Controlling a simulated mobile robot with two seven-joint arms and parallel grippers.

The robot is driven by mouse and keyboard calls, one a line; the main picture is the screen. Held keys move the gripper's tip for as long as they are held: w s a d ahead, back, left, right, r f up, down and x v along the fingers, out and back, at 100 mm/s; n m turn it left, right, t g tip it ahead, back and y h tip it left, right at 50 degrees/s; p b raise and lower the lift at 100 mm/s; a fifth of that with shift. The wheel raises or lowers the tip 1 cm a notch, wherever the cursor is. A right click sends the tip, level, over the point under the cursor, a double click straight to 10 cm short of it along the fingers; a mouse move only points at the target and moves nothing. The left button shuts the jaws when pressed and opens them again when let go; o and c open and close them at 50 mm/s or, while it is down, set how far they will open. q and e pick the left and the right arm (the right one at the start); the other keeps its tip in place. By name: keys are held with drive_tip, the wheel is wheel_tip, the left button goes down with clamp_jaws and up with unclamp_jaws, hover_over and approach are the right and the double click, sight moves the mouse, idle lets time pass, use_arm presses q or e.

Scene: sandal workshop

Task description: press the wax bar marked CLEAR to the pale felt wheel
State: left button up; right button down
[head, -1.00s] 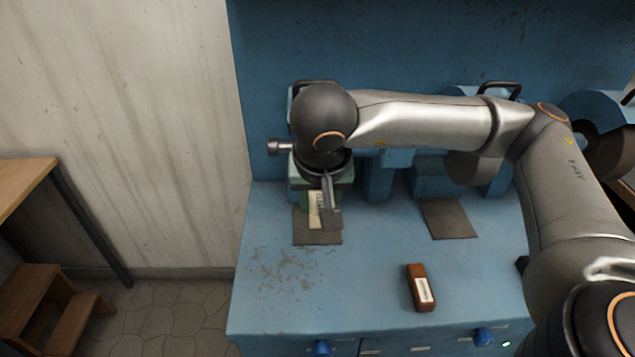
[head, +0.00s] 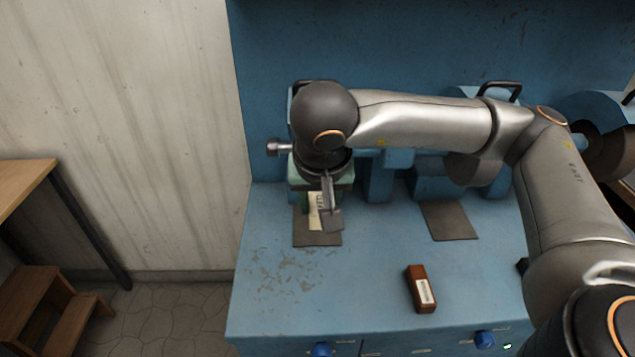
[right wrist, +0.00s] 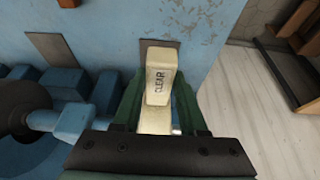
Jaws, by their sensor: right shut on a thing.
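The cream wax bar (head: 316,211) marked CLEAR is in my right gripper. In the right wrist view the bar (right wrist: 160,82) stands out between two dark green finger-like sides, with its black lettering readable. My right gripper (head: 326,205) is shut on it, low in front of the machine at the bench's left end. A pale surface shows just behind the bar in the right wrist view; I cannot tell whether it is the felt wheel or more of the bar. The wheel is otherwise hidden by my arm, so contact cannot be judged. My left gripper is not in view.
A brown bar (head: 421,288) with a white label lies on the blue bench (head: 375,260) at the front. Dark mats lie below the bar and at the right (head: 449,220). A wooden step stool (head: 45,305) stands on the floor at left.

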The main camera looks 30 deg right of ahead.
drive_tip(key=s+a+f+b, duration=0.1)
drive_tip(key=s+a+b, duration=0.1)
drive_tip(key=s, duration=0.3)
drive_tip(key=shift+s+a+f, duration=0.35)
drive_tip(key=shift+s+a, duration=0.05)
drive_tip(key=shift+a, duration=0.35)
drive_tip(key=w+f+n+p, duration=0.1)
drive_tip(key=n+p, duration=0.1)
drive_tip(key=w+a+f+n+y+p, duration=0.1)
drive_tip(key=n+p, duration=0.1)
drive_tip(key=f+n+y+p, duration=0.1)
drive_tip(key=n+p, duration=0.1)
drive_tip(key=shift+w+a+t, duration=0.3)
drive_tip(key=shift+w+a, duration=0.1)
drive_tip(key=shift+f, duration=0.1)
idle(0.7)
